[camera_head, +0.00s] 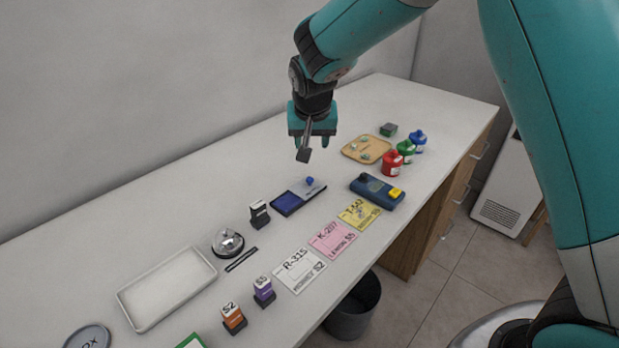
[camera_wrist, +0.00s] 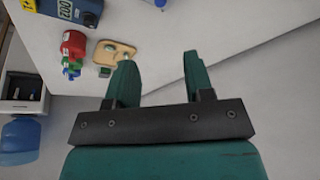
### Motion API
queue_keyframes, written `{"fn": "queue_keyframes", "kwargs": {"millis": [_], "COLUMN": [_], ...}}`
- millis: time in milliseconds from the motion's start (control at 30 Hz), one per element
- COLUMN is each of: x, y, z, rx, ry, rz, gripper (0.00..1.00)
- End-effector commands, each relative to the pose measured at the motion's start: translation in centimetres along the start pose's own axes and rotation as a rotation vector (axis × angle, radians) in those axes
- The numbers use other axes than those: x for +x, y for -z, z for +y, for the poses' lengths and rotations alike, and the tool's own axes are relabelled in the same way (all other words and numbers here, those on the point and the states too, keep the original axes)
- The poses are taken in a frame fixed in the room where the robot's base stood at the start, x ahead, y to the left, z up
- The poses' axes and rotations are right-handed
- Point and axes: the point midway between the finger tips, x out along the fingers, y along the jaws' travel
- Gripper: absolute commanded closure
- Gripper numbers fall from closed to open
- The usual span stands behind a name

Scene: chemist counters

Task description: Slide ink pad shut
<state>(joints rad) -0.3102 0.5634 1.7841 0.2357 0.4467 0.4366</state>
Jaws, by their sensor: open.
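The ink pad (camera_head: 286,203) lies on the counter, its dark blue pad surface bare. Its pale see-through lid (camera_head: 314,189) sits to the right of the bare pad and carries a round blue knob (camera_head: 309,181). My gripper (camera_head: 315,150) hangs above the counter, beyond the ink pad, apart from it and empty. In the wrist view the two green fingers of my gripper (camera_wrist: 158,62) stand apart with nothing between them. A small blue bit at that view's top edge may be the knob; the rest of the ink pad is out of that frame.
A blue device with a yellow part (camera_head: 377,191) stands right of the ink pad. A black stamp (camera_head: 259,214) and a bell (camera_head: 228,243) are to its left. Tickets (camera_head: 332,239) lie in front. A wooden tray (camera_head: 352,151) and several bottles (camera_head: 392,164) are farther back.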

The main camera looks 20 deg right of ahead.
Motion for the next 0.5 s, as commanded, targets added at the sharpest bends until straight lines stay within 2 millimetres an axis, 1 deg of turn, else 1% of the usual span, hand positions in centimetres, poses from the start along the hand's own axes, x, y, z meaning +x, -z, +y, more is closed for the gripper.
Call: {"fn": "queue_keyframes", "kwargs": {"millis": [167,500], "x": [2.9,10.7], "y": [-0.1,-0.1], "z": [0.0,0.0], "rx": [-0.003,-0.003], "ry": [-0.001,0.0], "rz": [-0.006,-0.006], "gripper": [0.52,0.52]}}
